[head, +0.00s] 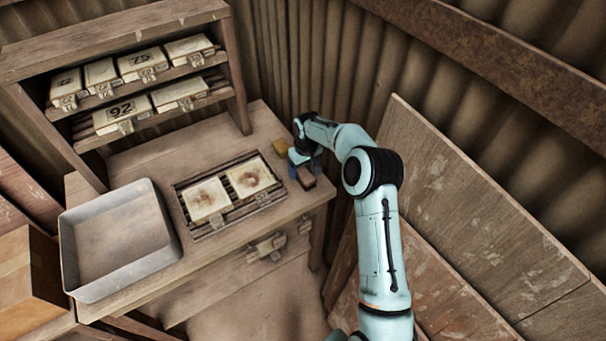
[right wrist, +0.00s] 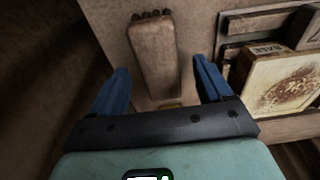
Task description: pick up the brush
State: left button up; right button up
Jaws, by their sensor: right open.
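The brush (right wrist: 155,52) is a worn wooden block with dark bristle tufts at its far end, lying on the bench in the right wrist view. In the head view the brush (head: 306,178) shows only in part, at the bench's right end beside my right gripper (head: 300,165). My right gripper (right wrist: 160,68) is open, its blue fingers on either side of the brush in the picture. I cannot tell whether they touch it or how high they are above it. My left gripper is not in view.
A yellow-brown block (head: 281,147) lies just behind the gripper. A slatted rack with two tiles (head: 250,177) is to the left, also close in the wrist view (right wrist: 285,85). A grey tray (head: 118,240) and a shelf of numbered tiles (head: 140,62) are farther left. Leaning boards (head: 470,210) stand right.

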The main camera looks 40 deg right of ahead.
aim_at(302, 170)
jog(key=f, duration=0.2)
jog(key=shift+w+d+f, duration=0.1)
jog(key=shift+w+f, duration=0.15)
jog(key=shift+f, duration=0.05)
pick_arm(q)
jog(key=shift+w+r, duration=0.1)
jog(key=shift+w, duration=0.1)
pick_arm(e)
jog(key=c, duration=1.1)
jog(key=shift+r, duration=0.1)
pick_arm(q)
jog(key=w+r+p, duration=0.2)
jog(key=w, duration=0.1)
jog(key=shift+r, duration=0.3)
pick_arm(e)
notch_tip(302, 170, up, 20)
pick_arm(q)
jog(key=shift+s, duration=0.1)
pick_arm(e)
jog(key=shift+s, duration=0.1)
jog(key=shift+o, duration=0.9)
